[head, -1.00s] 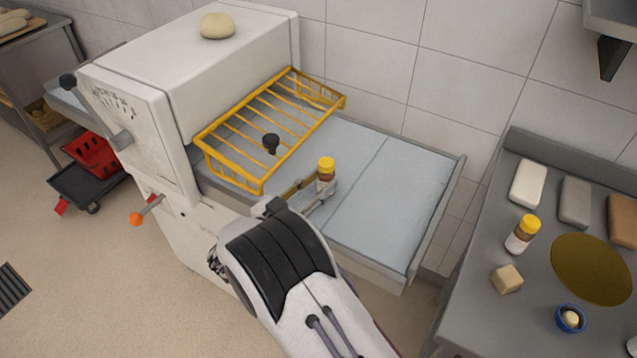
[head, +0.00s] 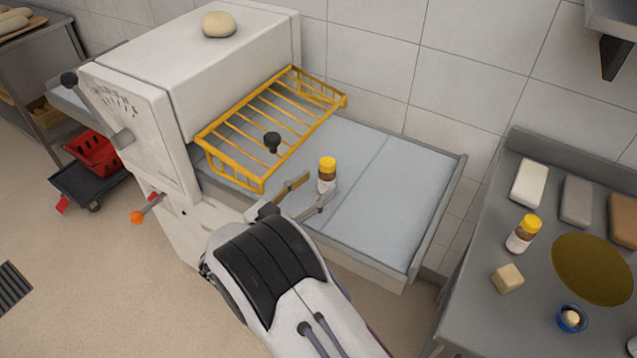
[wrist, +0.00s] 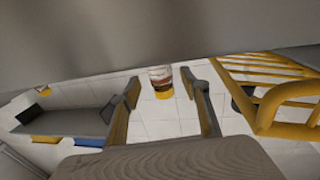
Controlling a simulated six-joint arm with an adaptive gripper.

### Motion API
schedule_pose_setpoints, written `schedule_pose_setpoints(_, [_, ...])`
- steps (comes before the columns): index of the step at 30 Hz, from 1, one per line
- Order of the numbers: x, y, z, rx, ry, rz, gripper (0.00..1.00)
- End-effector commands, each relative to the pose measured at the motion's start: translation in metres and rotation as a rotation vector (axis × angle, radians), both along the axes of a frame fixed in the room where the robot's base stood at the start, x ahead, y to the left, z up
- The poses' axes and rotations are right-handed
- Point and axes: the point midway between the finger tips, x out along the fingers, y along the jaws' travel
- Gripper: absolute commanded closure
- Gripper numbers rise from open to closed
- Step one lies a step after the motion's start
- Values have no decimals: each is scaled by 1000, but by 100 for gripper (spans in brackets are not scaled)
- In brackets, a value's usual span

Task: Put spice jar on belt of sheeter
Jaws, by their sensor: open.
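A spice jar (head: 327,175) with a yellow lid and brown body stands upright on the pale belt (head: 400,190) of the sheeter (head: 170,85), just right of the yellow guard. It also shows in the wrist view (wrist: 160,81), beyond and between the fingertips. My gripper (head: 307,195) is open around the near side of the jar, with a finger to either side and clear gaps between. The jar's lower edge is partly hidden by a finger in the head view.
The yellow wire guard (head: 270,125) sits close on the left of the jar. A similar yellow-lidded jar (head: 522,235) stands on the grey counter (head: 470,290) at right, near several blocks and a blue bowl (head: 571,318). The belt's right part is clear.

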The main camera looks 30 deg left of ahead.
Motion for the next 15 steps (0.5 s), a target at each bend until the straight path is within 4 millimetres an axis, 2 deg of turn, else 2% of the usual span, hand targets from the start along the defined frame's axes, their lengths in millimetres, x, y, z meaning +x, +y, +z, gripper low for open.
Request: schedule_pose_setpoints(15, [-76, 13, 0, 0, 0, 3, 54])
